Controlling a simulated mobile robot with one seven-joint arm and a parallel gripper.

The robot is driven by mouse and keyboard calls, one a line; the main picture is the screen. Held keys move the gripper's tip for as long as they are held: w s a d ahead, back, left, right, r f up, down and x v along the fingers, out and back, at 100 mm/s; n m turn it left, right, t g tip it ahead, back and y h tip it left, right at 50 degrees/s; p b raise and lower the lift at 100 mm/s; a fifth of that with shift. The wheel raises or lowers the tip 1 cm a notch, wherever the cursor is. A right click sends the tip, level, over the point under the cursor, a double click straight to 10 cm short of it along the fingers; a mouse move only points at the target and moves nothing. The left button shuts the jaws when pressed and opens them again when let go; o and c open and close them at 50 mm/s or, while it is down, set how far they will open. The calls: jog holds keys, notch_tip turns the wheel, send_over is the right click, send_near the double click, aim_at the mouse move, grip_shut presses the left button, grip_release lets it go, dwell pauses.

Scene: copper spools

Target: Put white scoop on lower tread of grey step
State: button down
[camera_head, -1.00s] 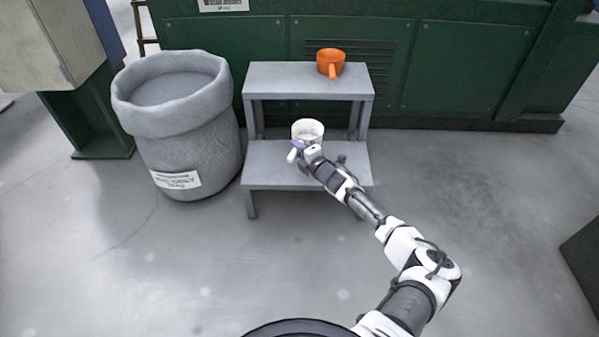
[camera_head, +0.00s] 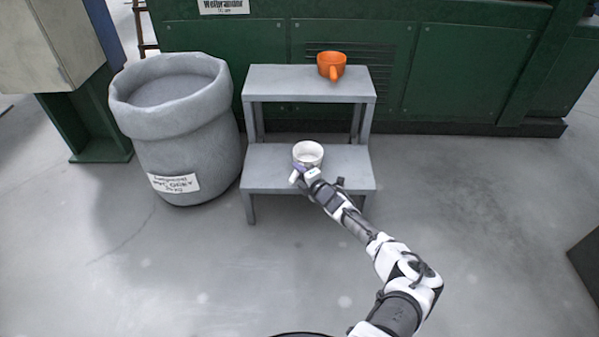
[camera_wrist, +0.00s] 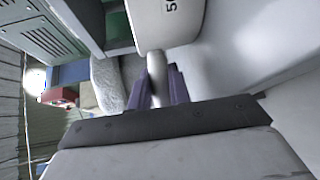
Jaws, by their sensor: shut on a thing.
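The white scoop (camera_head: 308,153) is over the lower tread (camera_head: 268,166) of the grey step, open side up, roughly level. I cannot tell whether its base touches the tread. My gripper (camera_head: 301,174) is at the scoop's near side, shut on its handle. In the wrist view the purple fingers of my gripper (camera_wrist: 160,84) close on both sides of the pale handle. The scoop's body (camera_wrist: 166,24), with a dark "5" mark, is beyond them. My gripper hides part of the handle and of the tread.
An orange scoop (camera_head: 331,66) sits on the upper tread (camera_head: 285,82). A large grey bin (camera_head: 185,150) stands close to the step's left side. Green machinery (camera_head: 460,70) is behind the step.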

jog(key=c, duration=1.3)
grip_release()
jog(key=shift+f, duration=0.1)
jog(key=shift+r+p, duration=0.3)
jog(key=p+v, duration=0.3)
jog(key=v, duration=0.9)
jog(key=shift+f+p, duration=0.2)
jog(key=shift+p, duration=0.2)
jog(key=shift+s, duration=0.1)
